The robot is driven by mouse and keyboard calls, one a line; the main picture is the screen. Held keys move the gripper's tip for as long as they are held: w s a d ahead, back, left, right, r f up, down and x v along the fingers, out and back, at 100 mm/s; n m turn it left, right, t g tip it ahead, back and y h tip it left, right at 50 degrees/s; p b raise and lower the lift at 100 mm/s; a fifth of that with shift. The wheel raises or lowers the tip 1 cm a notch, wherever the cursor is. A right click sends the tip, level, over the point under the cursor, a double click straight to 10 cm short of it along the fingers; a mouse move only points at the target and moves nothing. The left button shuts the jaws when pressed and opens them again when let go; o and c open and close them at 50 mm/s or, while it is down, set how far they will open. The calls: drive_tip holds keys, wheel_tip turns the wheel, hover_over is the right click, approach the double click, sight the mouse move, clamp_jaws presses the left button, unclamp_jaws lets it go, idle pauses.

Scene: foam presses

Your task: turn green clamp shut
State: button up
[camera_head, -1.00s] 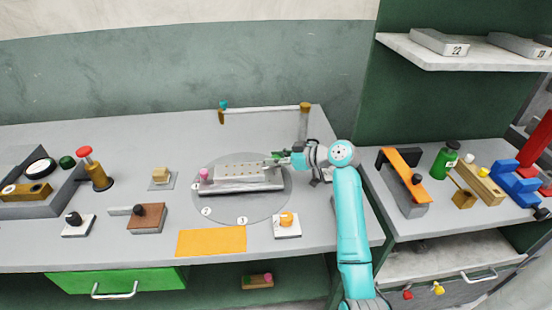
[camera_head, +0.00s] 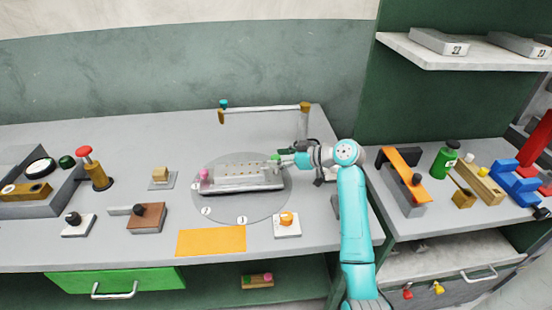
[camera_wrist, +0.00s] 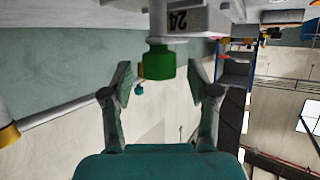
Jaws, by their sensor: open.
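The green clamp (camera_wrist: 158,63) shows in the wrist view as a green cylindrical knob on a pale stem, beside a block marked 24. In the head view it is a tiny green spot (camera_head: 276,157) at the right end of the grey perforated fixture (camera_head: 240,186), partly hidden by my gripper. My gripper (camera_wrist: 160,82) is open, with one finger on each side of the green knob and visible gaps to both. In the head view my gripper (camera_head: 282,161) is at the fixture's right end. Whether the clamp is shut cannot be told.
The fixture stands on a round grey plate (camera_head: 230,215) with a pink knob (camera_head: 204,173) at its left end. A raised bar (camera_head: 262,109) stands behind. An orange mat (camera_head: 212,241) and a white block with an orange knob (camera_head: 287,228) lie in front.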

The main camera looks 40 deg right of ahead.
drive_tip(key=v, duration=1)
drive_tip(key=shift+s+r, duration=0.15)
drive_tip(key=shift+s, duration=0.1)
